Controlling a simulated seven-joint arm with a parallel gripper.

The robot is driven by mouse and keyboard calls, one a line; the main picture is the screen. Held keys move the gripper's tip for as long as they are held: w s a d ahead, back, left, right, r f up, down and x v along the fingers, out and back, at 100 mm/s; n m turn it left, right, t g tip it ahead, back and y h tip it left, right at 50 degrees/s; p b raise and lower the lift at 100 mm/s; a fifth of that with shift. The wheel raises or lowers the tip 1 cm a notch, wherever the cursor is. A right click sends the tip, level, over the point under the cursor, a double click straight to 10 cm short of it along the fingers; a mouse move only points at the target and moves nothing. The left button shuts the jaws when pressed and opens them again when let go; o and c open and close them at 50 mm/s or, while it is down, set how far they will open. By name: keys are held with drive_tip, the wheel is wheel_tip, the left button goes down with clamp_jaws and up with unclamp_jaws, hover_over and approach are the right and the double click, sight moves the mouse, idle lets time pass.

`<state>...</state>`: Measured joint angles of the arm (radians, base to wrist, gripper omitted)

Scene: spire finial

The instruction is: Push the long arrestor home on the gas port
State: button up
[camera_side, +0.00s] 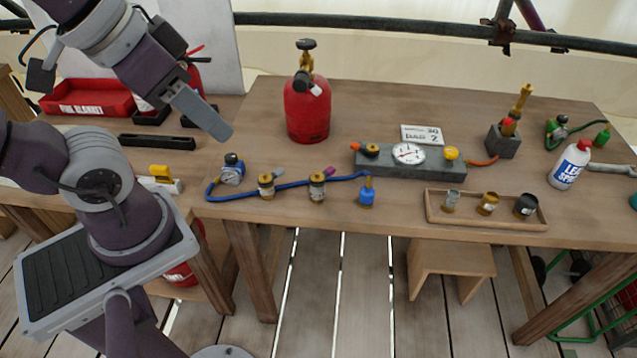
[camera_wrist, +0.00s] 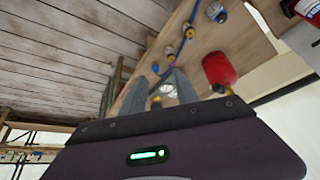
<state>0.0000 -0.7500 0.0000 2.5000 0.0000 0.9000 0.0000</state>
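A grey block with a round pressure gauge (camera_side: 408,154) lies mid-table; the gauge also shows between my fingers in the wrist view (camera_wrist: 169,91). A dark brass-ringed fitting (camera_side: 371,150) is at the block's left and a yellow knob (camera_side: 451,153) at its right. Two brass cylinders stand by the blue hose, left (camera_side: 266,186) and right (camera_side: 317,187); I cannot tell which piece is the long arrestor or which fitting is the gas port. My gripper (camera_side: 221,129) is above the table's left part, apart from all of these. Its fingers (camera_wrist: 160,78) are spread and empty.
A red gas bottle (camera_side: 307,110) stands behind the cylinders. A blue hose (camera_side: 290,184) runs along the front edge. A wooden tray (camera_side: 478,219) with three small parts is at front right. A brass torch (camera_side: 521,100) and white bottle (camera_side: 570,165) stand right.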

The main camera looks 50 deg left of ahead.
drive_tip(key=o, duration=0.4)
drive_tip(key=m+g, duration=0.4)
drive_tip(key=m, duration=0.2)
hover_over(317, 174)
drive_tip(key=s, duration=0.3)
wheel_tip(317, 174, down, 13)
drive_tip(key=w+f+m, duration=0.1)
drive_tip(key=f, duration=0.2)
drive_tip(key=w+f+m+g, duration=0.1)
drive_tip(key=f, duration=0.2)
drive_tip(key=w+f+m, duration=0.1)
drive_tip(key=f, duration=0.2)
drive_tip(key=shift+w+a+f+g, duration=0.15)
drive_tip(key=shift+a+f+g, duration=0.1)
drive_tip(key=shift+g, duration=0.05)
drive_tip(key=shift+f, duration=0.2)
